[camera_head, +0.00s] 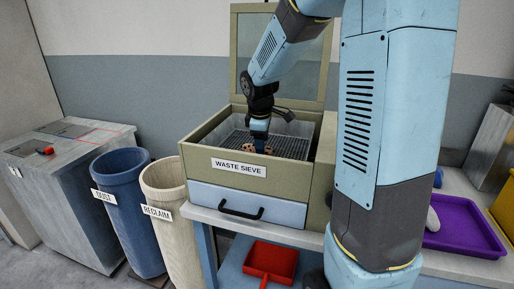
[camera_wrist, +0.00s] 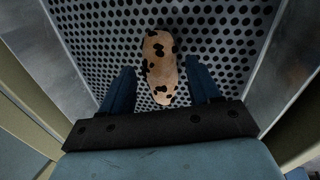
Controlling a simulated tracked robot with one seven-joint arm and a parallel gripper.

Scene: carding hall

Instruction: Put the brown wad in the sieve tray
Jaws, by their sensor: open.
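The brown wad (camera_wrist: 160,58) is an elongated tan lump with dark patches, lying on the perforated floor of the sieve tray (camera_wrist: 232,22). In the head view a small part of the wad (camera_head: 268,150) shows low in the tray, behind the front panel marked WASTE SIEVE. My gripper (camera_wrist: 159,72) reaches down into the tray, with its blue fingers apart on either side of the wad. A gap shows between each finger and the wad. In the head view my gripper (camera_head: 260,138) hides part of the wad.
The sieve's walls (camera_head: 210,130) stand close around my gripper, with a raised lid (camera_head: 310,60) behind. A blue bin (camera_head: 125,205) and a cream RECLAIM bin (camera_head: 165,185) stand left. A red dustpan (camera_head: 270,260) is below; a purple tray (camera_head: 465,235) lies right.

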